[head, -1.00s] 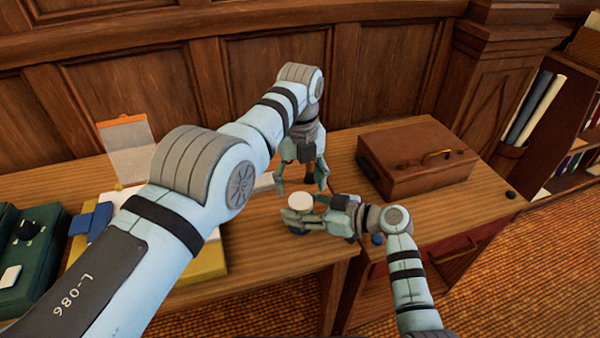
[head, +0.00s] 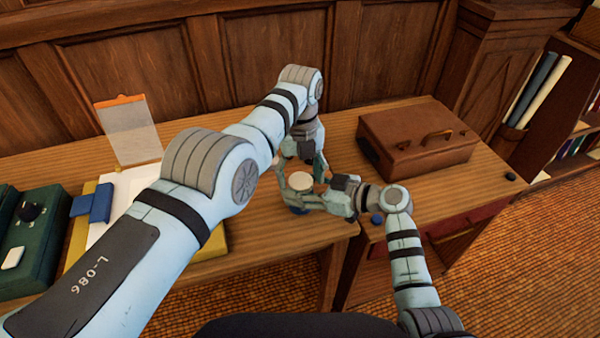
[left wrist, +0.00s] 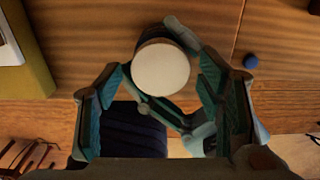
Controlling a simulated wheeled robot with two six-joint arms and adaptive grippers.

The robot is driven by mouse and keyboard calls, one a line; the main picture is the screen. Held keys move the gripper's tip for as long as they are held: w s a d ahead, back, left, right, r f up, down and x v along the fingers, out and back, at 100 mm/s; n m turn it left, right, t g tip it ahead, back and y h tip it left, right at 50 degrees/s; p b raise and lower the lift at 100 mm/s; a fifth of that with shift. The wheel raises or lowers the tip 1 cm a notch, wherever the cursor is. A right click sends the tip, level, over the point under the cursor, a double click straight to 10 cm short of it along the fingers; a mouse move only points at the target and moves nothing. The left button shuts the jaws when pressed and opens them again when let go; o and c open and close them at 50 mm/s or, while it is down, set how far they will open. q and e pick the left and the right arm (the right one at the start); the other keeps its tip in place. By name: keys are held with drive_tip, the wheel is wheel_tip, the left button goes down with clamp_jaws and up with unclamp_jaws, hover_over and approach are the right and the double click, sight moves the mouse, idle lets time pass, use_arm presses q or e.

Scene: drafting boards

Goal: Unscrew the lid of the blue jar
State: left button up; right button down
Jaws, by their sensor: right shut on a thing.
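The blue jar (head: 297,210) stands on the wooden desk, mostly hidden behind my right gripper. Its round white lid (head: 300,181) is on top; the lid (left wrist: 161,70) is also plain in the left wrist view, with a dark blue edge of the jar behind it. My right gripper (head: 308,200) comes in from the right and is shut around the jar's body below the lid; its fingers (left wrist: 168,112) show beside the jar in the left wrist view. My left gripper (head: 303,174) is open above the jar, its fingers (left wrist: 160,78) spread either side of the lid with gaps.
A brown case (head: 400,153) lies at the right of the desk (head: 250,250). A small blue disc (head: 376,219) lies right of the jar. At left are a yellow folder with papers (head: 212,245), a blue block (head: 93,205) and a green box (head: 40,245).

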use_arm(q)
wheel_tip(320, 180, up, 5)
drive_tip(key=shift+f, duration=0.2)
use_arm(e)
drive_tip(key=c, duration=0.7)
unclamp_jaws()
drive_tip(key=shift+d, duration=0.1)
